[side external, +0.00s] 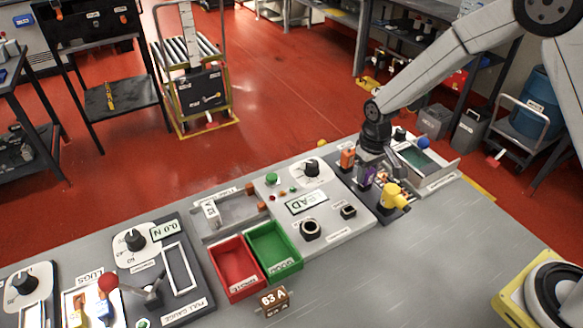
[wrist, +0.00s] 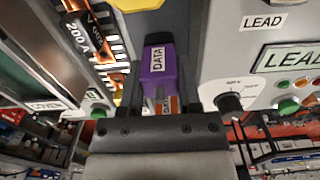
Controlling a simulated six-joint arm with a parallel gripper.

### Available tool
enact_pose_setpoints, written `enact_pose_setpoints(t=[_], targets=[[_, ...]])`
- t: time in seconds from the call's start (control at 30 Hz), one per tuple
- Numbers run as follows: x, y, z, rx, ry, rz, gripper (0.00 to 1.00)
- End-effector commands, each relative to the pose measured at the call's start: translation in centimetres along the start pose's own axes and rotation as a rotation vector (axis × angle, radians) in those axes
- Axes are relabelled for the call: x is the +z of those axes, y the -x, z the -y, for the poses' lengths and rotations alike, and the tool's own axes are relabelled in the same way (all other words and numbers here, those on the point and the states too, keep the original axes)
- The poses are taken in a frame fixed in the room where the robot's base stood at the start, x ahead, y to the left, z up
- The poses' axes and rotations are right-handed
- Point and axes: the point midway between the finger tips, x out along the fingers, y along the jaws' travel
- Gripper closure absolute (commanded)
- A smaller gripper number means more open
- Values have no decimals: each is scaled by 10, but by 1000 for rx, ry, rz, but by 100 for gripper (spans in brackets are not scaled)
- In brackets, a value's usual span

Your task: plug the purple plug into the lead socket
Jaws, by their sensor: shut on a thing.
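The purple plug (side external: 368,176), marked DATA, stands at the dark rack between an orange plug (side external: 347,158) and a yellow plug (side external: 392,196). It also shows in the wrist view (wrist: 158,65). My gripper (side external: 372,163) is above the rack and shut on the purple plug; its fingertips are largely hidden in both views. I cannot tell whether the plug is clear of the rack. The grey panel to the left has a round socket (side external: 310,229) and a squarish socket (side external: 348,211). In the wrist view this panel carries a LEAD label (wrist: 263,22).
The panel has a knob (side external: 311,168) and a green button (side external: 271,179). A green bin (side external: 296,262) and a red bin (side external: 246,292) stand left of it. A unit with a screen (side external: 436,180) is right of the rack. The front table is mostly clear.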

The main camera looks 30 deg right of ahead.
Motion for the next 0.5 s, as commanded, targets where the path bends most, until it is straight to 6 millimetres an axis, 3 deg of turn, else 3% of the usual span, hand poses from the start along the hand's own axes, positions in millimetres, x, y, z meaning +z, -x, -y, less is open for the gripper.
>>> enact_pose_setpoints(t=[0.5], targets=[[0, 10, 0, 0, 0, -1, 100]])
